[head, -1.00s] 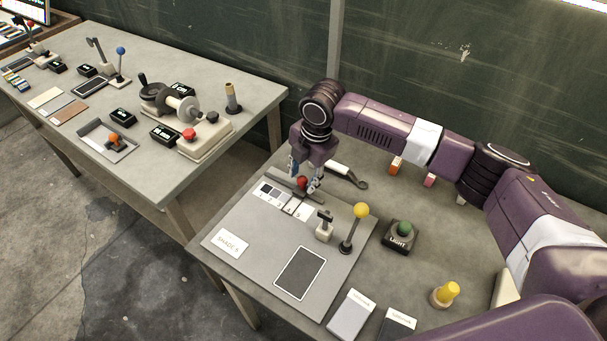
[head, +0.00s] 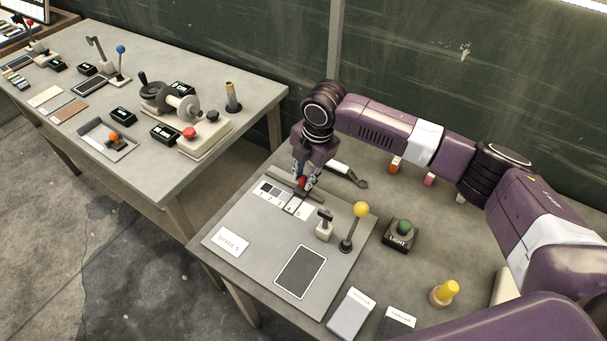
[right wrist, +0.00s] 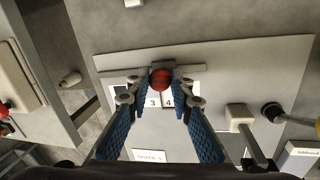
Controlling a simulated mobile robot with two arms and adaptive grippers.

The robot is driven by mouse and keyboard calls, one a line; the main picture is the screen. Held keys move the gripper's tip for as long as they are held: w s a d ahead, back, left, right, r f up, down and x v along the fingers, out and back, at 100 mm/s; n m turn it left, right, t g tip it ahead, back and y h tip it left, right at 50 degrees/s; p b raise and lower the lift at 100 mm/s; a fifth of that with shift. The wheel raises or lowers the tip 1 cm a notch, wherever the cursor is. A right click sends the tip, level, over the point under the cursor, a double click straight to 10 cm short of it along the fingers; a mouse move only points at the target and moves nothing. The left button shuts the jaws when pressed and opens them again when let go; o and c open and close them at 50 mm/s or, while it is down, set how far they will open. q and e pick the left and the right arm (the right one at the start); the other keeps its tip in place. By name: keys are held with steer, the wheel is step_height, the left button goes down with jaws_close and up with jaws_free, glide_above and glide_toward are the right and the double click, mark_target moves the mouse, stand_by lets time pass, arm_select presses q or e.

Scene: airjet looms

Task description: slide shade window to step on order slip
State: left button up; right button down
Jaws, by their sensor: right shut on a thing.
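A shade strip (head: 270,187) with numbered grey-to-white steps lies on the grey panel. A window slider with a red knob (head: 301,183) runs along a rail behind it. My right gripper (head: 305,186) is shut on the red knob, which also shows between the fingers in the right wrist view (right wrist: 160,79). Steps 3 and 4 (right wrist: 160,100) show just below the knob there; the fingers and knob partly hide the window, so its exact step is unclear. The order slip (head: 229,242) lies on the panel's left corner; it reads SHADE and a number too small to be sure of. My left gripper is out of view.
On the panel (head: 330,262) stand a small toggle (head: 324,226), a yellow-knobbed lever (head: 360,210) and a dark framed rectangle (head: 301,271). A second table (head: 215,97) stands to the left.

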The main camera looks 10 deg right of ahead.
steer(key=shift+s+d+r+p, duration=0.2)
steer(key=shift+s+d+p, duration=0.8)
steer(key=shift+s+d, duration=0.05)
steer(key=shift+f, duration=0.25)
steer(key=c, duration=2.1)
jaws_free()
steer(key=o, duration=0.4)
steer(key=shift+s+d+r, duration=0.1)
steer(key=shift+s+d, duration=0.05)
steer(key=shift+d, duration=0.05)
steer(key=shift+a+r, duration=0.1)
steer(key=shift+r, duration=0.15)
steer(key=r, duration=0.3)
steer(key=s+d+r, duration=0.1)
steer(key=r, duration=0.7)
steer(key=shift+s+d+r, duration=0.15)
steer(key=shift+s+d, duration=0.05)
steer(key=shift+s, duration=0.2)
